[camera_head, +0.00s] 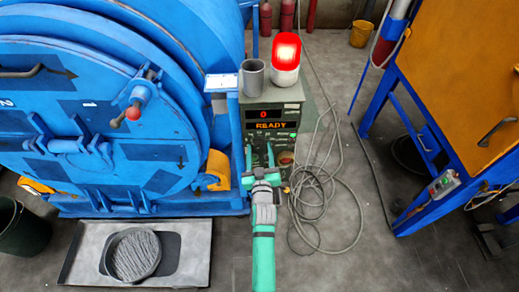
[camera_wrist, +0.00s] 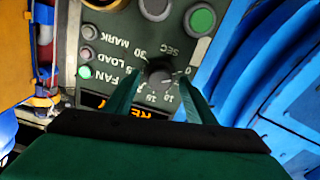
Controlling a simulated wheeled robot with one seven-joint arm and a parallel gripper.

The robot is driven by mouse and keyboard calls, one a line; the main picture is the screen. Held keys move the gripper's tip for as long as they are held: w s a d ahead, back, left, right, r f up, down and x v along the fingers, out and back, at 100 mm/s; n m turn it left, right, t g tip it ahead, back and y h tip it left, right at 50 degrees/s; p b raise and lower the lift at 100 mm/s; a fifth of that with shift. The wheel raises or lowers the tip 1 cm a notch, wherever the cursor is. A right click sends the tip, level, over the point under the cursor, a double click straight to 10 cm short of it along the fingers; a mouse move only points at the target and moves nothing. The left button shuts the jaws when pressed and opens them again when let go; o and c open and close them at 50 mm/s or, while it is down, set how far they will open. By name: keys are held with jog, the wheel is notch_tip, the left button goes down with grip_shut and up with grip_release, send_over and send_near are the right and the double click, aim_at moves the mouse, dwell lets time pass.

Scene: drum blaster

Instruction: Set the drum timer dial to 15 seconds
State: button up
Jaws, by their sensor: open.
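The green-grey control box (camera_head: 270,95) stands beside the blue drum machine, with a display (camera_head: 270,125) reading "0" and "READY". In the wrist view, upside down, the dark timer dial (camera_wrist: 160,77) sits on the panel amid a printed scale with "SEC", "0", "10" and "30". Its pointer is too small to read clearly. My gripper (camera_wrist: 160,86) is open, with one green finger on each side of the dial; I cannot tell whether they touch it. In the head view my gripper (camera_head: 262,158) is at the front of the box and hides part of its panel.
A lit red beacon (camera_head: 286,55) and a grey cup (camera_head: 252,75) stand on the box. The blue drum (camera_head: 90,130) is at left. Cables (camera_head: 325,190) coil on the floor at right.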

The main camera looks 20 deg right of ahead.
jog(key=shift+w+d, duration=0.15)
jog(key=shift+w, duration=0.2)
jog(key=shift+c, duration=0.3)
jog(key=c, duration=1)
jog(key=shift+o, duration=0.2)
